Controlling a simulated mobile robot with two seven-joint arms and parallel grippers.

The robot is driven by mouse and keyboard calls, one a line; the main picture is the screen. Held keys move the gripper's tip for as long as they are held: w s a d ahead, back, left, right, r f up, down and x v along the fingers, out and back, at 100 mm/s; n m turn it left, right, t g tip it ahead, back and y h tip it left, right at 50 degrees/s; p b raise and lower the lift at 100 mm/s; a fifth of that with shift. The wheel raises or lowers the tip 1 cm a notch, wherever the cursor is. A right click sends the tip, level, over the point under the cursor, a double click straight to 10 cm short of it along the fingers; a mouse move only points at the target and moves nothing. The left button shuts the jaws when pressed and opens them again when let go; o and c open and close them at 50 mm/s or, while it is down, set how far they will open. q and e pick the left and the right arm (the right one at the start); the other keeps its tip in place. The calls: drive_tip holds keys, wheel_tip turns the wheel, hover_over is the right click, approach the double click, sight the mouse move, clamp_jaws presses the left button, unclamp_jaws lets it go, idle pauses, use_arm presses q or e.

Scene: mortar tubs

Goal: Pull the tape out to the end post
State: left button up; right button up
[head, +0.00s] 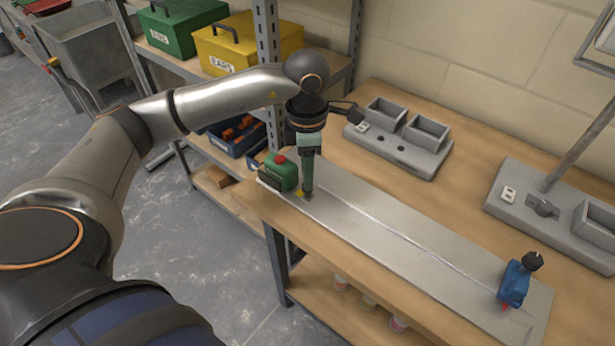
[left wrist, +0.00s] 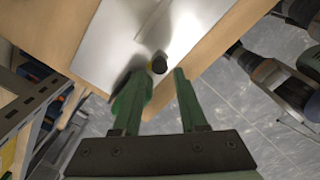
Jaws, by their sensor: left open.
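The tape case (head: 281,172) is green with a red button and sits at the left end of a long grey metal plate (head: 400,240). A small yellow and dark tab (head: 300,194) shows beside it; it also shows as a dark round end with a yellow edge (left wrist: 158,64) in the left wrist view. My left gripper (head: 307,194) points down beside the case. In the wrist view its green fingers (left wrist: 158,75) are open, with the tab near their tips; contact cannot be told. The blue end post (head: 515,283) with a black knob stands at the plate's right end. My right gripper is out of view.
A thin straight line (head: 420,243) runs along the plate, which is clear between case and post. Behind it on the bench are a grey block with two bins (head: 400,137) and a grey fixture with a rod (head: 555,212). A metal shelf post (head: 268,75) stands behind my arm.

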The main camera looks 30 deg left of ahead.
use_arm(q)
drive_tip(key=shift+f, duration=1.65)
clamp_jaws()
drive_tip(key=shift+w, duration=0.1)
